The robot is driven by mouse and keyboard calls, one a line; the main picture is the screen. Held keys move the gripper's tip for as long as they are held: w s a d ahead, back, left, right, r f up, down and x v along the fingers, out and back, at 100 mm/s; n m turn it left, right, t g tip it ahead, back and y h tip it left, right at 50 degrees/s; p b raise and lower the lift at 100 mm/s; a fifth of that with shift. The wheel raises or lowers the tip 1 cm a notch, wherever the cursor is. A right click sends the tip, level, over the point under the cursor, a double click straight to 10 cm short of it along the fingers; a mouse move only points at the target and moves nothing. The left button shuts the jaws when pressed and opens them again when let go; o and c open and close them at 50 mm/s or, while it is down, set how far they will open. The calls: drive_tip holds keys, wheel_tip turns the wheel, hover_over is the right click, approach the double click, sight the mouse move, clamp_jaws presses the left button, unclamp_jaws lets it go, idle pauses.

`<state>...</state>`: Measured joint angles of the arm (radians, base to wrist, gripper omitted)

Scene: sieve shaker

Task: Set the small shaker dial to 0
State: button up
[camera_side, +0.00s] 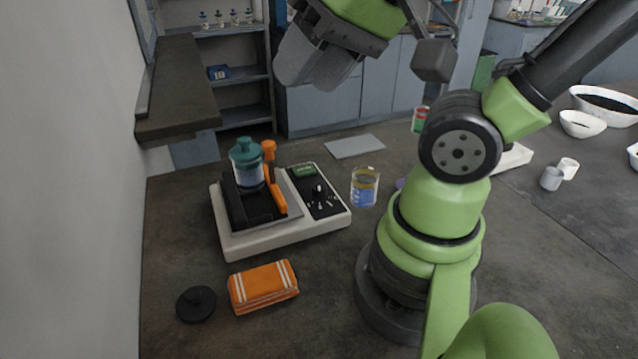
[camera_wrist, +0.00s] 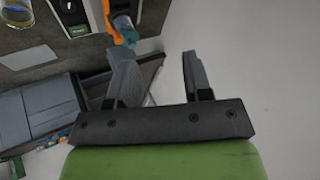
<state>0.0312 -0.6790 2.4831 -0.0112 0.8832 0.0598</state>
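The shaker (camera_side: 265,237) is a pale box on the dark bench, left of my arm in the side view. Its black control panel (camera_side: 325,207) carries a green display (camera_side: 303,170) and a black dial (camera_side: 319,189) with small pale marks; the setting is too small to read. In the wrist view, part of the panel (camera_wrist: 72,14) and the display (camera_wrist: 78,32) show at the top edge, upside down. My gripper (camera_side: 318,72) is high above and behind the shaker, clear of it. In the wrist view its two fingers (camera_wrist: 156,68) stand apart with nothing between them.
A teal-capped jar (camera_side: 247,165) and orange clamp lever (camera_side: 271,175) rise beside the panel. A glass beaker (camera_side: 365,188) stands close right. An orange cloth (camera_side: 262,287) and black disc (camera_side: 196,303) lie in front. A grey plate (camera_side: 354,146) lies behind.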

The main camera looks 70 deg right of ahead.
drive_tip(key=shift+o, duration=0.6)
drive_tip(key=w+d+f+m+g+h, duration=0.1)
drive_tip(key=w+d+f+m+g, duration=0.3)
drive_tip(key=d+f+m, duration=0.3)
drive_tip(key=shift+w+d+m+h, duration=0.3)
drive_tip(key=shift+w+h, duration=0.1)
drive_tip(key=shift+w, duration=0.35)
drive_tip(key=m+g, duration=0.3)
drive_tip(key=m, duration=0.3)
hover_over(319, 186)
wheel_tip(319, 186, down, 10)
drive_tip(key=shift+w+d+f, duration=0.1)
drive_tip(key=shift+w, duration=0.05)
wheel_tip(319, 186, down, 9)
drive_tip(key=shift+r, duration=0.1)
drive_tip(key=c, duration=0.9)
